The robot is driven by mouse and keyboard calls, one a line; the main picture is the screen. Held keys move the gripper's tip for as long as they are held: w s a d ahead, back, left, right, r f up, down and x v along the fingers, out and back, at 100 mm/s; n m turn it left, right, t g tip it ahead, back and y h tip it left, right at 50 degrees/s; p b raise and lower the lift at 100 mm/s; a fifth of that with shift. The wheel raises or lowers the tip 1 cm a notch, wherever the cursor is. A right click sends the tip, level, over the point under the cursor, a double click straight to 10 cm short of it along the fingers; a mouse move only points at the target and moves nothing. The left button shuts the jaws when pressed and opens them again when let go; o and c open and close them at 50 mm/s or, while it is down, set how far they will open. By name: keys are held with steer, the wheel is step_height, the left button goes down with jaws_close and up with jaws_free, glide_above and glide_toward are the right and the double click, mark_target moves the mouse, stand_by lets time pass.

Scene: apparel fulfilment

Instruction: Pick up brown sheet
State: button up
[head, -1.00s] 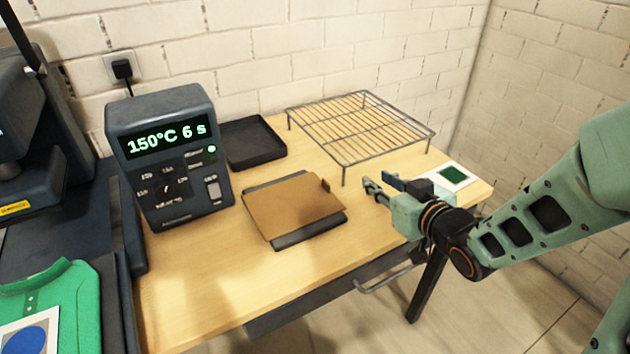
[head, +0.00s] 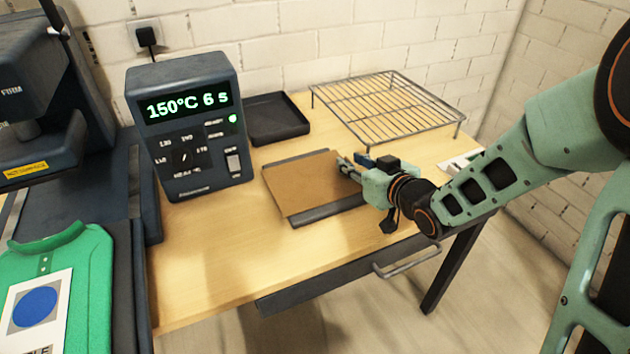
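The tab is hidden behind the fingers. A narrow gap seems to show between the fingers, but I cannot tell whether they grip the sheet's edge.
A control box (head: 190,125) reading 150°C 6 s stands left of the sheet. A black tray (head: 277,119) and a wire rack (head: 390,105) stand behind. A green shirt (head: 85,275) lies on the press at left. The table's front (head: 215,275) is clear.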

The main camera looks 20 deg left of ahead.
steer(key=shift+w+a, duration=0.15)
steer(key=shift+a, duration=0.05)
jaws_close()
stand_by(0.3)
